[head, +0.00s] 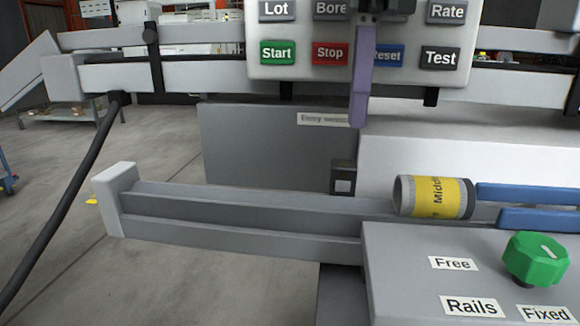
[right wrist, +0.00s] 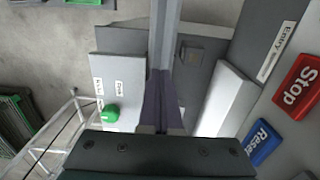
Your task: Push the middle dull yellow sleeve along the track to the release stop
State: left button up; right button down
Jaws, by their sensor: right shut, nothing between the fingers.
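The yellow sleeve (head: 436,197), labelled "Middle" with grey and dark ends, lies on its side on the grey track (head: 240,210), toward the track's right part. A pale block (head: 115,200) closes the track's left end; I cannot tell if it is the release stop. My right gripper (head: 358,120) points down with purple fingers shut and empty, in front of the button panel. It appears above and left of the sleeve, apart from it. In the right wrist view, the shut fingers (right wrist: 161,82) overlap the track (right wrist: 164,30); no sleeve shows there. My left gripper is out of view.
Two blue bars (head: 530,193) lie right of the sleeve. A grey box with a green knob (head: 537,259) and "Free", "Rails", "Fixed" labels stands in front. The button panel (head: 300,72) hangs behind. The track left of the sleeve looks clear.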

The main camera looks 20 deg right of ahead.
aim_at(413, 196)
notch_tip(413, 196, down, 9)
jog(key=shift+f+p, duration=0.15)
jog(key=shift+p, duration=1.05)
jog(key=d, duration=0.1)
jog(key=s+d+p, duration=0.1)
jog(key=d+p, duration=0.1)
jog(key=shift+s, duration=0.3)
jog(key=shift+s+d+f, duration=0.2)
jog(key=shift+d, duration=0.1)
jog(key=shift+d, duration=0.1)
